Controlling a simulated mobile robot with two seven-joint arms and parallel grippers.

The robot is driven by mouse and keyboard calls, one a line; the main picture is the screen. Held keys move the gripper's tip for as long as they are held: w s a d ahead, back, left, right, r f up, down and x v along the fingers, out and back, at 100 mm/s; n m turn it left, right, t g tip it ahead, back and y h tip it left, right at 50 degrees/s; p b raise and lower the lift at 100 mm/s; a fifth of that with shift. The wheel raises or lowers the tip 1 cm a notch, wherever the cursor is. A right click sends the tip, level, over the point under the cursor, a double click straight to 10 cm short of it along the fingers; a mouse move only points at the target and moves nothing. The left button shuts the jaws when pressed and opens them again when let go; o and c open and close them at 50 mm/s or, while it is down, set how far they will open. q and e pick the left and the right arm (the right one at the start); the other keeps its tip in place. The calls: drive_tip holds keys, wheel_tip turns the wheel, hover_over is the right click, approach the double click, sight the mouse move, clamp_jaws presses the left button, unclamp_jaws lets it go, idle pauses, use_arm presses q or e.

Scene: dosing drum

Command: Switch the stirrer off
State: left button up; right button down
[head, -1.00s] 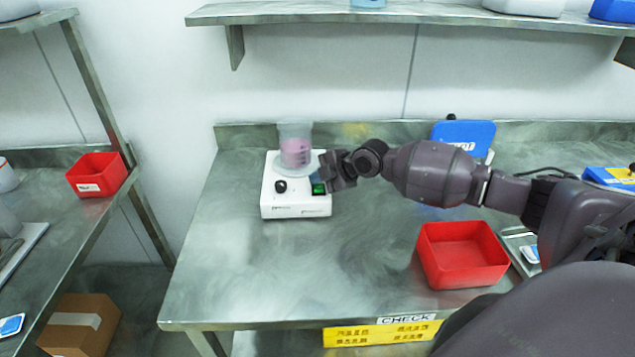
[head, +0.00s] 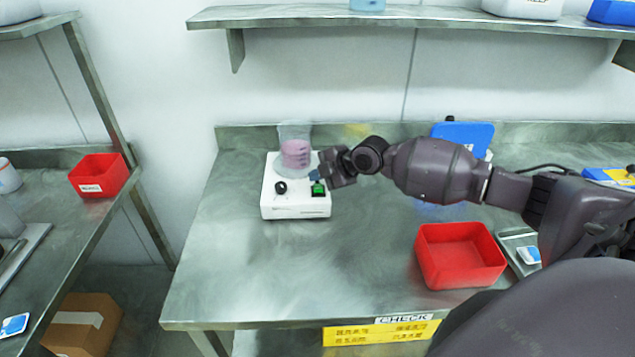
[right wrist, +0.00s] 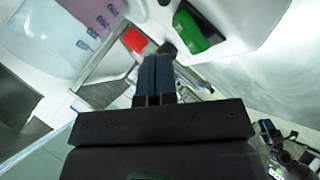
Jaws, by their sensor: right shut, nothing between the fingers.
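The white stirrer (head: 296,210) stands on the steel bench, with a black knob (head: 281,187) and a green rocker switch (head: 318,190) on its front. A clear beaker of pink liquid (head: 295,154) stands on its plate. My right gripper (head: 316,175) is shut and empty, its fingertips just above and behind the switch. In the right wrist view the shut fingers (right wrist: 156,75) point toward the stirrer, with the green switch (right wrist: 198,27) just beyond and right of the tips. Contact cannot be told. My left gripper is not in view.
A red bin (head: 460,256) sits at the bench's front right. A blue lidded item (head: 463,137) stands behind my right arm. A shelf (head: 330,15) runs above the bench. The bench left of and in front of the stirrer is clear.

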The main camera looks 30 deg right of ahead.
sight(318, 190)
drive_tip(key=r, duration=0.1)
drive_tip(key=p, duration=0.1)
drive_tip(key=r+p, duration=0.1)
drive_tip(key=shift+s+a+r, duration=0.15)
drive_tip(key=shift+s+r, duration=0.1)
drive_tip(key=shift+r, duration=0.05)
drive_tip(key=shift+s+a+r+p, duration=0.15)
drive_tip(key=shift+s+r+p, duration=0.05)
drive_tip(key=shift+r+p, duration=0.8)
drive_tip(key=shift+s+r, duration=0.1)
drive_tip(key=shift+r, duration=0.05)
